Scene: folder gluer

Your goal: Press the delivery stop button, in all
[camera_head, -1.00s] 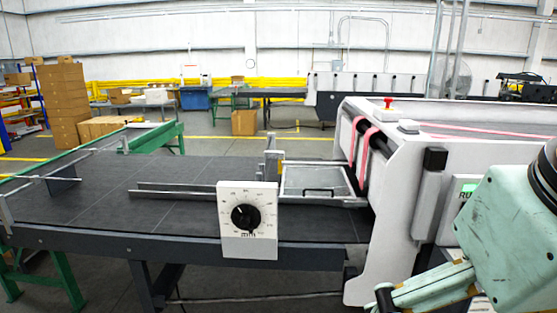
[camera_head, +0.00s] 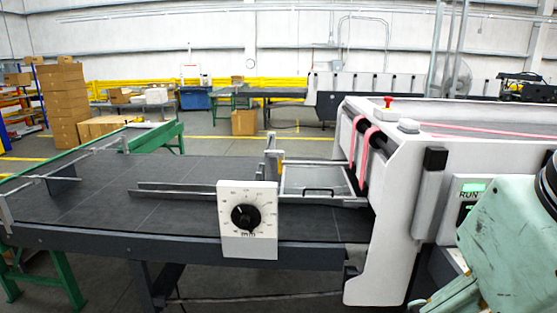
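No button labelled delivery stop can be read. A red button (camera_head: 388,101) stands on top of the white machine housing (camera_head: 390,235). A control panel (camera_head: 456,190) on the housing's right part has a green lit display (camera_head: 472,187) and the word RUN; dark controls under it are partly hidden by my pale green arm. My arm fills the lower right corner, in front of the panel's lower edge. My gripper cannot be made out in this view.
A dark delivery table (camera_head: 110,205) extends left from the machine. A white dial plate (camera_head: 248,242) with a black knob stands at its front edge. A dark upright block (camera_head: 434,158) juts from the housing left of the panel.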

